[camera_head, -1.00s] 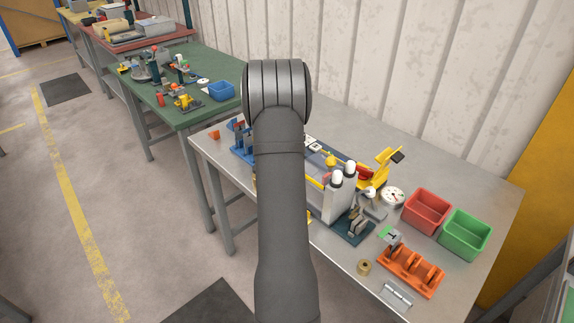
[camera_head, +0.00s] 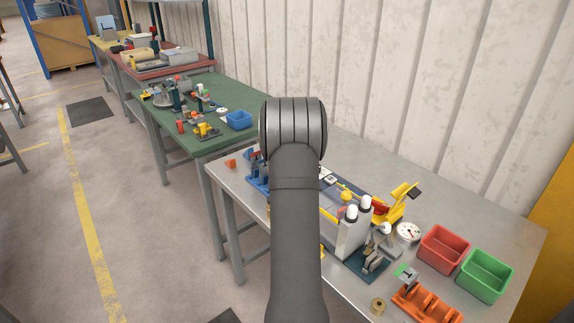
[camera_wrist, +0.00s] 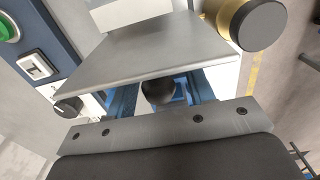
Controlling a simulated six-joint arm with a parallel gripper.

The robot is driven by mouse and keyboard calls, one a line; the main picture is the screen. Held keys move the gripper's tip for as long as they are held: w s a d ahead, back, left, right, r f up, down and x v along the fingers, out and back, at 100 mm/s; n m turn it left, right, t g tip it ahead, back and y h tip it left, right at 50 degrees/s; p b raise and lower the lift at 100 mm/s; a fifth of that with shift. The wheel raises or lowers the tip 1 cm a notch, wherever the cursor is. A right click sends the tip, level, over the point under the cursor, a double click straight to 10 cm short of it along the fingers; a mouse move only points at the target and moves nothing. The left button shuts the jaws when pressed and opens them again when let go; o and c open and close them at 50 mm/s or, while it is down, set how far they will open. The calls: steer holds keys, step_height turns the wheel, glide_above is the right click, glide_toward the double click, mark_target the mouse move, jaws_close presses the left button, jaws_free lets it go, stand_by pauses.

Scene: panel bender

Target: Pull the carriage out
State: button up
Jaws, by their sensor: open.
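The panel bender (camera_head: 352,238) stands on the grey bench, partly hidden behind my arm in the head view. In the wrist view it shows a flat grey plate (camera_wrist: 150,52) with blue parts under it. A dark round knob (camera_wrist: 158,92) sits just below the plate's edge; whether it belongs to the carriage I cannot tell. My gripper (camera_wrist: 160,108) shows at the bottom of the wrist view, open, with its dark body and screwed bar close to the knob. Contact is not clear. The head view hides my gripper behind my arm.
A brass cylinder with a dark end (camera_wrist: 250,22) stands close at the upper right. A blue panel with a green button (camera_wrist: 8,28) and a white switch (camera_wrist: 36,66) is at the left. Red (camera_head: 444,248) and green (camera_head: 485,275) bins and an orange rack (camera_head: 428,302) occupy the bench's right.

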step_height(320, 180, up, 16)
steer(key=shift+r, duration=0.2)
stand_by(0.4)
step_height(320, 180, down, 18)
steer(key=shift+r, duration=0.2)
stand_by(0.3)
